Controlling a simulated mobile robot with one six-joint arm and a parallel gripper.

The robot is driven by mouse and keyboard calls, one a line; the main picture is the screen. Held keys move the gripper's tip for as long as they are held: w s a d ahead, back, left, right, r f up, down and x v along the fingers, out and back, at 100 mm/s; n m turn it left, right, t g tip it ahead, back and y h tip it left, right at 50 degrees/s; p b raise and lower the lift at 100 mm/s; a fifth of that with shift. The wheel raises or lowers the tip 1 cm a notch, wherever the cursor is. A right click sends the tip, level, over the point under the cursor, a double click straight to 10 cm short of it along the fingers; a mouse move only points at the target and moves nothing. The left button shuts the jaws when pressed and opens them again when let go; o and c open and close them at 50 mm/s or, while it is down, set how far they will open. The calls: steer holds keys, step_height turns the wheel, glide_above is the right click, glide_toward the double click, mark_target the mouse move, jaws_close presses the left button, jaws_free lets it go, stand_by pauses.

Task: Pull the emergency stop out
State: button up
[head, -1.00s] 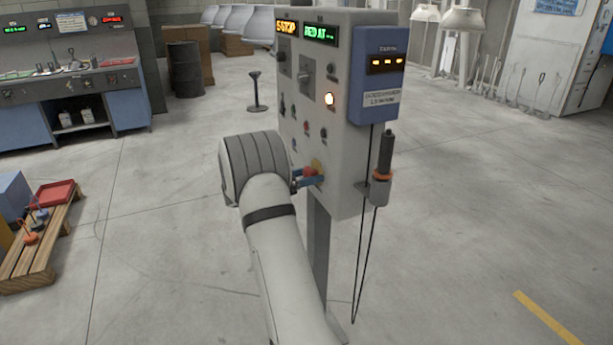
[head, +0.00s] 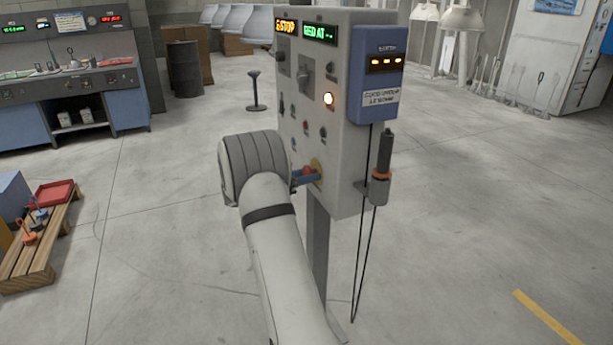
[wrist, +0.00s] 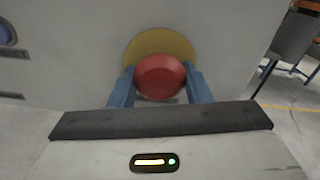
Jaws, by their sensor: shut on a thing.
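The emergency stop is a red mushroom button (wrist: 160,77) on a round yellow plate (wrist: 150,47), low on the face of the grey control panel (head: 345,160). In the wrist view my gripper (wrist: 160,82) has one blue finger on each side of the red button and is shut on it. In the head view my gripper (head: 304,175) meets the panel at the button, which shows as a small red patch (head: 308,171) partly hidden by the fingers. The panel's amber display reads something like "E-STOP", and a green display sits beside it.
A blue box (head: 377,75) is fixed to the panel's right side. Below it a dark-handled tool (head: 384,155) hangs in a holder, with a black cable looping down. A wooden pallet (head: 40,245) with a red tray stands at the left. The floor around the post is clear.

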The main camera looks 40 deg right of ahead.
steer(key=shift+w+a+p, duration=0.15)
steer(key=shift+a+p, duration=0.2)
steer(key=shift+a, duration=0.25)
steer(key=o, duration=1.2)
steer(key=shift+a, duration=0.1)
steer(key=shift+o, duration=1)
steer(key=v, duration=0.7)
steer(key=shift+a+b, duration=0.3)
steer(key=shift+w, duration=0.1)
